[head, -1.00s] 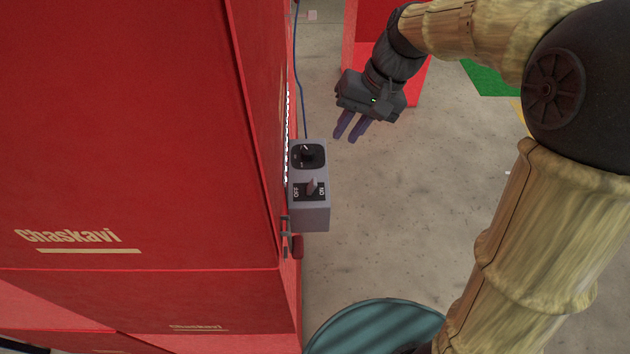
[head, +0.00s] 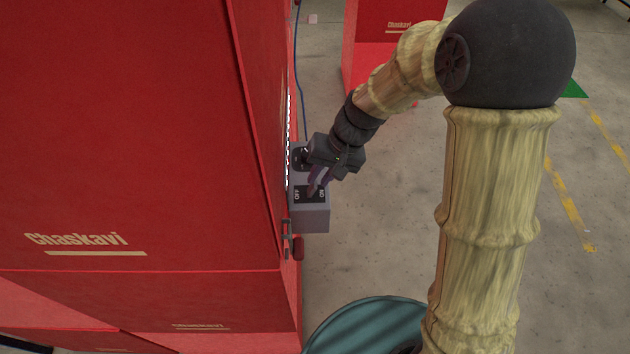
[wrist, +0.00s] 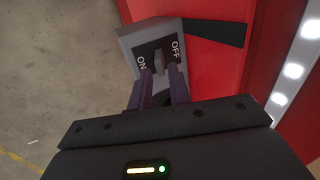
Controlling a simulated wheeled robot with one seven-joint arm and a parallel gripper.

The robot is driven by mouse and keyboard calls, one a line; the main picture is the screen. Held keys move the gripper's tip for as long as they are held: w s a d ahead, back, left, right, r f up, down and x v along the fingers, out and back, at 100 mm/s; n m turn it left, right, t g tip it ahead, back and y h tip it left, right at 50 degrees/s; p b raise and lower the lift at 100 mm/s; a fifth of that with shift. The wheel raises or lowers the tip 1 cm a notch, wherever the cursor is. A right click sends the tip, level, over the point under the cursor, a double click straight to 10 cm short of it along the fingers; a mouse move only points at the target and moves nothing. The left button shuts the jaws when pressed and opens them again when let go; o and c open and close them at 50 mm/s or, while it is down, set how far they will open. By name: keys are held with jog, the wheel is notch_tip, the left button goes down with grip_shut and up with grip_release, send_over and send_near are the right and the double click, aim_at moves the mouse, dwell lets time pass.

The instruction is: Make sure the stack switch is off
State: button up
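The stack switch is a grey box (head: 312,220) on the side edge of the red stack, with a black plate lettered OFF on the left and ON on the right in the head view. In the wrist view the switch box (wrist: 128,40) is turned, with ON at left and OFF at right. A small lever (wrist: 159,62) stands between the words; I cannot tell which way it is set. My gripper (head: 318,187) is at the plate, its purple fingers apart. In the wrist view my fingertips (wrist: 160,75) are close to the lever, one towards each side; contact is unclear.
The red stack (head: 130,130) fills the left side. A dark knob (head: 299,158) sits on the box above the plate, partly behind my gripper. A blue cable (head: 300,80) runs up from the box. A teal round object (head: 365,318) is below. Floor to the right is open.

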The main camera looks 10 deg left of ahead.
aim_at(316, 184)
jog(key=shift+x, duration=1.85)
jog(key=shift+c, duration=0.2)
grip_shut()
